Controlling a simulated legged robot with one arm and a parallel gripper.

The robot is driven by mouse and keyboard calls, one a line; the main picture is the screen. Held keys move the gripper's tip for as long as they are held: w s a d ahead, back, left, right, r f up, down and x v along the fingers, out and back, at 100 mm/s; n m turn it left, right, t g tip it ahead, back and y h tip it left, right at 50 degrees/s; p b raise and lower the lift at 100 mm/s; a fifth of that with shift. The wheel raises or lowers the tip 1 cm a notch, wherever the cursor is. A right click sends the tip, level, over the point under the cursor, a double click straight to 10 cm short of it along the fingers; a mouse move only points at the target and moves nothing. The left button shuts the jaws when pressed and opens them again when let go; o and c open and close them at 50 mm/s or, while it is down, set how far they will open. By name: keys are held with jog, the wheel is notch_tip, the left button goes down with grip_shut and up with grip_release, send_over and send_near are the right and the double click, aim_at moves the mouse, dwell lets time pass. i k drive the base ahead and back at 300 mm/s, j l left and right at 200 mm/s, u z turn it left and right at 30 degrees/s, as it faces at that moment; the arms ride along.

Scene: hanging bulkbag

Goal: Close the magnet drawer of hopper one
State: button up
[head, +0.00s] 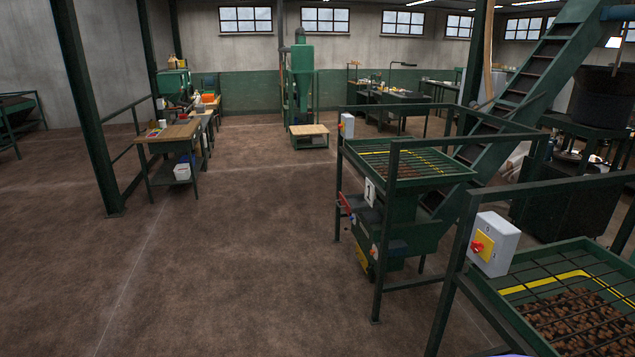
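Hopper one (408,202) is the green hopper right of the middle in the head view, marked with a white plate bearing a "1" (370,192). Dark bars and brown material show in its top. A small red part (346,203) juts from its left side below the rim. It may belong to the magnet drawer, but it is too small to tell, and I cannot tell how far any drawer stands out. My gripper is not in view.
A second hopper (570,310) with a grid and a switch box (494,244) stands near at the lower right. Green railings (385,225) frame hopper one. A sloping conveyor (510,100) rises behind. A workbench (172,133) stands at left. The brown floor (220,260) is clear.

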aim_at(356, 204)
jog(key=i, duration=3.4)
jog(key=i+j+z, duration=0.1)
jog(key=i+z, duration=0.15)
jog(key=i, duration=0.55)
